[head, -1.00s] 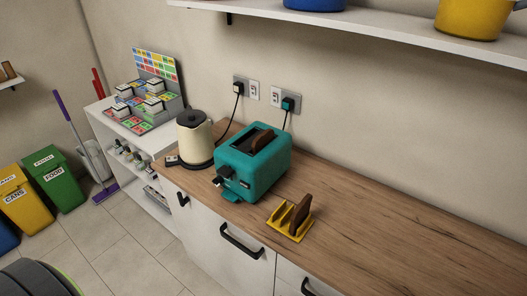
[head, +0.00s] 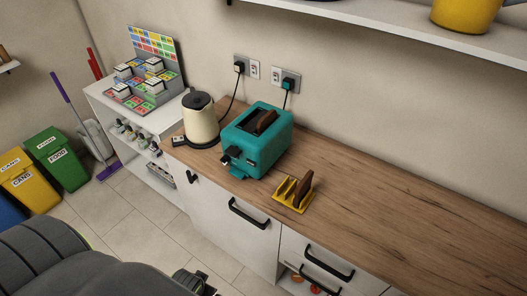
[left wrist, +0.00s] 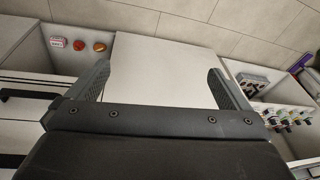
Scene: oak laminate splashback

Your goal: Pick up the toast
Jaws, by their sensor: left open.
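One brown toast slice (head: 266,121) stands in a slot of the teal toaster (head: 262,157), its top edge showing. Another brown slice (head: 304,189) stands upright in the yellow toast rack (head: 291,205), in front and to the right of the toaster on the wooden counter. My left arm comes in at the lower left of the head view, below and in front of the counter, well away from both slices. In the left wrist view my left gripper (left wrist: 158,86) is open with nothing between its fingers. No toast shows there. My right gripper is not in view.
A cream kettle (head: 201,121) stands left of the toaster. The counter (head: 400,222) is clear to the right of the rack. A shelf (head: 400,36) hangs above. Black handles (head: 248,214) stick out from the cabinet front.

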